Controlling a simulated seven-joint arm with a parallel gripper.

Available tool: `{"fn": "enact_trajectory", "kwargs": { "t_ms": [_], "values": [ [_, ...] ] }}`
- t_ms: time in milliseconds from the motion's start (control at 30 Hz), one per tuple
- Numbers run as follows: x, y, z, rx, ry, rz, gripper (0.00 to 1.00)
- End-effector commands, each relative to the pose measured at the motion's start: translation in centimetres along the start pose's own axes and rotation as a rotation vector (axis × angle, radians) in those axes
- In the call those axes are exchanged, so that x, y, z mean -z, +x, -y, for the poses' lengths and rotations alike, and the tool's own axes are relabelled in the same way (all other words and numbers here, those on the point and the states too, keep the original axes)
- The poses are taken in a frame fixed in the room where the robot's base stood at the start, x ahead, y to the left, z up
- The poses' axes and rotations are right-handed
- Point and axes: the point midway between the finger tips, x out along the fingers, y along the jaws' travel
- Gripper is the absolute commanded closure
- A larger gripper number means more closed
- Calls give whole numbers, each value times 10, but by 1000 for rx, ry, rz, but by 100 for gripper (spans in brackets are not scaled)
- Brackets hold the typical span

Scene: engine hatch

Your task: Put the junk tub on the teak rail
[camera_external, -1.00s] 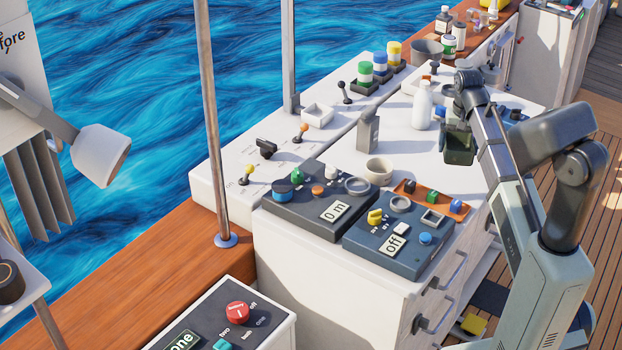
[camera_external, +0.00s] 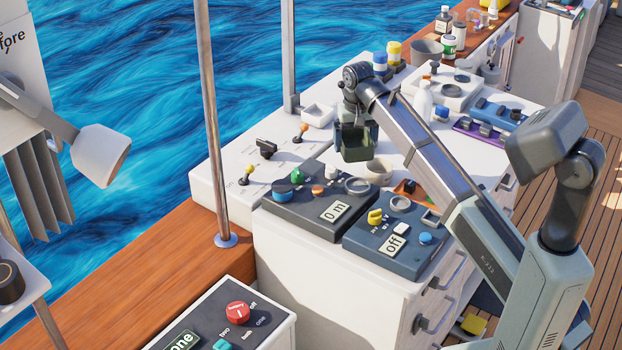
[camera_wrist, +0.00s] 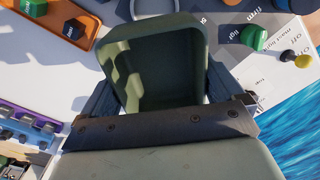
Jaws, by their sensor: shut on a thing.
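A dark green tub (camera_external: 356,148), open at the top, hangs in my gripper (camera_external: 352,128) above the white console top. In the wrist view the tub (camera_wrist: 165,65) fills the space between the two dark fingers, and its hollow inside shows. My gripper is shut on it. The teak rail (camera_external: 130,272) is the brown wooden strip along the water side, at the lower left, well apart from the tub. More of the same wood (camera_external: 478,32) shows at the far back with bottles on it.
A steel post (camera_external: 211,130) rises from the teak rail. Dark control panels with knobs (camera_external: 310,205) lie below and in front of the tub. A cream cup (camera_external: 379,172) stands close by. The rail left of the post is bare. A red-knobbed panel (camera_external: 237,313) stands at the front.

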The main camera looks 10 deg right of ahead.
Motion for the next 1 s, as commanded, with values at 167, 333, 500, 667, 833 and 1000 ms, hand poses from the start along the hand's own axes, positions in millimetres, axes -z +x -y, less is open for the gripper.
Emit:
{"fn": "enact_trajectory", "kwargs": {
  "t_ms": [167, 333, 500, 667, 833, 1000],
  "values": [
    [-4, -4, 70, 0, -72, 0, 39],
    [-16, -7, 134, 0, -135, 0, 39],
    [-33, -10, 198, 0, -200, 0, 39],
    [-54, -12, 259, 0, -257, 0, 39],
    [-79, -11, 325, 0, -306, 0, 39],
    [-104, -2, 394, -1, -324, 1, 39]
  ]
}}
